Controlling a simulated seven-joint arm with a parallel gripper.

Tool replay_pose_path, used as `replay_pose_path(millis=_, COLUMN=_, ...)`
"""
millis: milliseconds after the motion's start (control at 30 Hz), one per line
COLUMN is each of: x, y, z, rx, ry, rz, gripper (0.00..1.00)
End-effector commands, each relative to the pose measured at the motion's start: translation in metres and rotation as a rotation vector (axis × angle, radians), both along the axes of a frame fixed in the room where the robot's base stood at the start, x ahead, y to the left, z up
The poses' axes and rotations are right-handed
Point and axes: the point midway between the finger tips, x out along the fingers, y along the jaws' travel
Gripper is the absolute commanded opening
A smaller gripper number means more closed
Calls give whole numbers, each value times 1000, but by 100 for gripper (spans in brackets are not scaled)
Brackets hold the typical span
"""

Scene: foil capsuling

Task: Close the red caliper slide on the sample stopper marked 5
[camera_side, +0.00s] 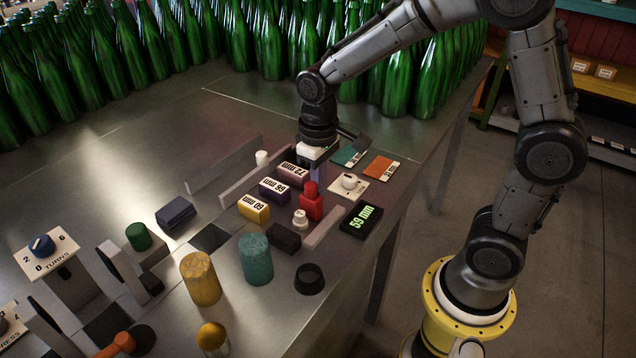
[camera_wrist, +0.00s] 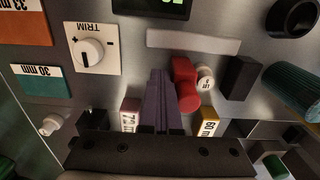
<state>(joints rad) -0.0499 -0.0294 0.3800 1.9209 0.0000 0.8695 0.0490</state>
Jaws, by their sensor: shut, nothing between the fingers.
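The red caliper slide (camera_side: 311,203) stands upright on the metal bench and also shows in the wrist view (camera_wrist: 184,84). The small white sample stopper (camera_side: 300,220) sits right beside it, its mark reading 5 in the wrist view (camera_wrist: 205,82). The stopper lies between the slide and a black block (camera_side: 284,237). I cannot tell whether slide and stopper touch. My gripper (camera_side: 318,178) points down beside the slide, on the side away from the stopper. Its purple-grey fingers (camera_wrist: 160,80) are together and empty, very close to the slide; contact is unclear.
A display (camera_side: 361,219) reads 59 mm. A pale bar (camera_side: 324,227) runs beside the slide. Blocks marked 72 mm (camera_side: 293,174), 66 mm (camera_side: 274,191) and 60 mm (camera_side: 254,208) stand opposite. A TRIM knob plate (camera_side: 348,188) is close by. Green bottles (camera_side: 410,80) crowd the back.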

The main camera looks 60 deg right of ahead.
Motion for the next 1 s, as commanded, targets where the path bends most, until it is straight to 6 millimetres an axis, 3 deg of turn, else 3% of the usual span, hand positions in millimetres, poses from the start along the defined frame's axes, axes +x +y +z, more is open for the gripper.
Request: replay_pose_path(millis=1000, x=0, y=19, z=0, rx=0, ry=0, rz=0, gripper=0)
